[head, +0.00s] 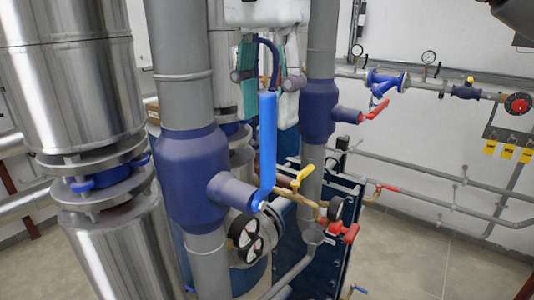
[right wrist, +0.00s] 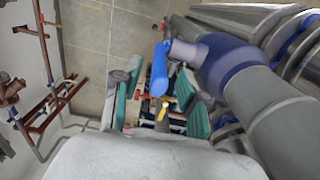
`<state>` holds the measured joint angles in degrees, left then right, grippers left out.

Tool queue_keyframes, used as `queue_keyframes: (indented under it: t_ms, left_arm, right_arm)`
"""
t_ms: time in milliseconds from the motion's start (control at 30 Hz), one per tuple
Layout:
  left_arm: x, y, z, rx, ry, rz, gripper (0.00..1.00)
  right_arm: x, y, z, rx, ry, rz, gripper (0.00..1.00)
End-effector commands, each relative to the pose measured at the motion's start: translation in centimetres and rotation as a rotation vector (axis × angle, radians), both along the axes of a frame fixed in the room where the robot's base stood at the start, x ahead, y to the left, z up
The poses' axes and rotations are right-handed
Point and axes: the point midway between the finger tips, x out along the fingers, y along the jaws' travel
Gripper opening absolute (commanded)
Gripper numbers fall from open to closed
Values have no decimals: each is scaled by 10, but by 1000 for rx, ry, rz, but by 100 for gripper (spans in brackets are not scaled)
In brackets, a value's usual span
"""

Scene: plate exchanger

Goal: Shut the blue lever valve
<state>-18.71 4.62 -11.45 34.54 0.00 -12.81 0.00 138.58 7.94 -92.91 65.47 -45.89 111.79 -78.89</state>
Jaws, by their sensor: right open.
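The blue lever (head: 268,140) stands upright on a dark blue valve body (head: 190,180) on a grey vertical pipe. Its lower end meets the short side stub of that body. My right gripper (head: 268,80) comes down from the top middle, with a white body and teal fingers. Its fingers are open, one on each side of the lever's upper part, with visible gaps. In the right wrist view the blue lever (right wrist: 159,70) shows between the open fingers, apart from both. Whether the fingertips are level with it in depth is unclear. My left gripper is not in view.
A second valve with a red lever (head: 376,109) is to the right. A yellow lever (head: 303,176), pressure gauges (head: 244,232) and a small red-handled valve (head: 345,231) crowd the area below. A large silver pipe (head: 70,80) stands at left. Floor at right is clear.

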Motion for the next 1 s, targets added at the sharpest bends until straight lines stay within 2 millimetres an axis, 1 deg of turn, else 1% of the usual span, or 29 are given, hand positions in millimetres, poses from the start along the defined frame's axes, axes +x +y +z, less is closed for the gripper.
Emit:
queue_keyframes:
  t_ms: [100,200,267,367,533,633,667,700,767,900,1000]
  left_arm:
    - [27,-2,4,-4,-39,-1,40]
    - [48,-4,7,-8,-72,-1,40]
    - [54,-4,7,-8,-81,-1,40]
    - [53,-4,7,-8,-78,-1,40]
    - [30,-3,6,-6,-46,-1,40]
    - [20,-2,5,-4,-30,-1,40]
    - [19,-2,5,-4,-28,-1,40]
    - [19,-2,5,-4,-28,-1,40]
    - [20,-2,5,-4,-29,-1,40]
    - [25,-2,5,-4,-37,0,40]
    - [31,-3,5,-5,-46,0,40]
  right_arm:
    - [-1,-2,-18,-4,0,1,43]
    - [0,-1,-29,-1,-2,1,43]
    - [0,-1,-34,-1,-2,0,43]
    - [-1,0,-39,1,-1,0,43]
    - [0,0,-40,1,-1,0,43]
    - [0,0,-40,1,-1,0,43]
    - [0,0,-40,1,-1,0,39]
    - [0,0,-40,1,-1,0,33]
    - [0,0,-40,1,-1,0,23]
    - [0,0,-40,1,-1,0,0]
    - [-1,0,-40,1,-1,0,0]
